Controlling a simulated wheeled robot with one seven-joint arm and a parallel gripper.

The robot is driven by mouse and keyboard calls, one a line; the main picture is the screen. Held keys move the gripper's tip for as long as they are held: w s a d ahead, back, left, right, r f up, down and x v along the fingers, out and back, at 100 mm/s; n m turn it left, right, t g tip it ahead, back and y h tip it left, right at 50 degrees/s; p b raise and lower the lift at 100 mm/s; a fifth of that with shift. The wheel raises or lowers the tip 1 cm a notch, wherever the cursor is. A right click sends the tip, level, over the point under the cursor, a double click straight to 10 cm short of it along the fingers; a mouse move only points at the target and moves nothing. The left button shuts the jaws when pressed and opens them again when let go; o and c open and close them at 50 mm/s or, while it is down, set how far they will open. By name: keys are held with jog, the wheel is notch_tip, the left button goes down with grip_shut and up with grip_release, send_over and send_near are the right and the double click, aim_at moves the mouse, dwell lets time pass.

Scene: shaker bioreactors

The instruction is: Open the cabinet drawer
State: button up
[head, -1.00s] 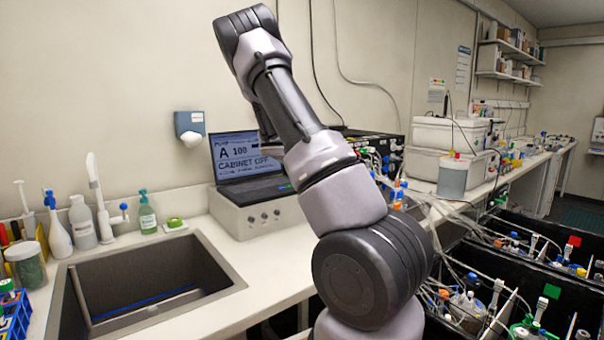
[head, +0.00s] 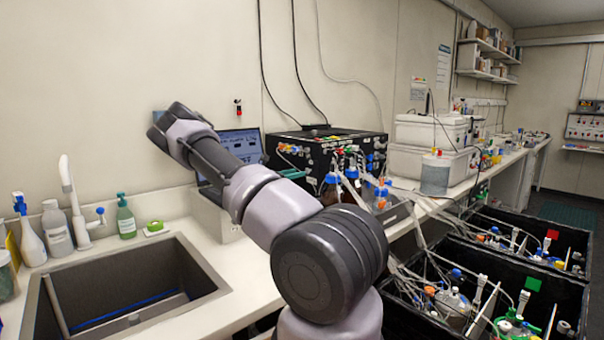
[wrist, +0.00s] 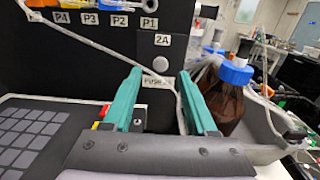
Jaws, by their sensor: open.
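The black cabinet (head: 345,138) stands on the bench at the back, beside the laptop. In the wrist view its black front (wrist: 100,45) fills the upper left. It carries labels P1 to P4, a "2A" label and a pale round knob (wrist: 160,64) with a small, partly readable label below. Contact cannot be told. In the head view a teal finger (head: 293,173) shows behind my arm, in front of the cabinet.
A brown bottle with a blue cap (wrist: 235,72) stands close beside the right finger, and a pale tube crosses the fingers. The laptop (head: 241,143) is left of the cabinet; its keyboard is low left in the wrist view. A sink (head: 125,290) is front left; black bins (head: 440,255) are right.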

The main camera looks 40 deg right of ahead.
aim_at(306, 170)
jog(key=shift+w+d, duration=0.2)
jog(key=shift+d, duration=2.05)
grip_shut()
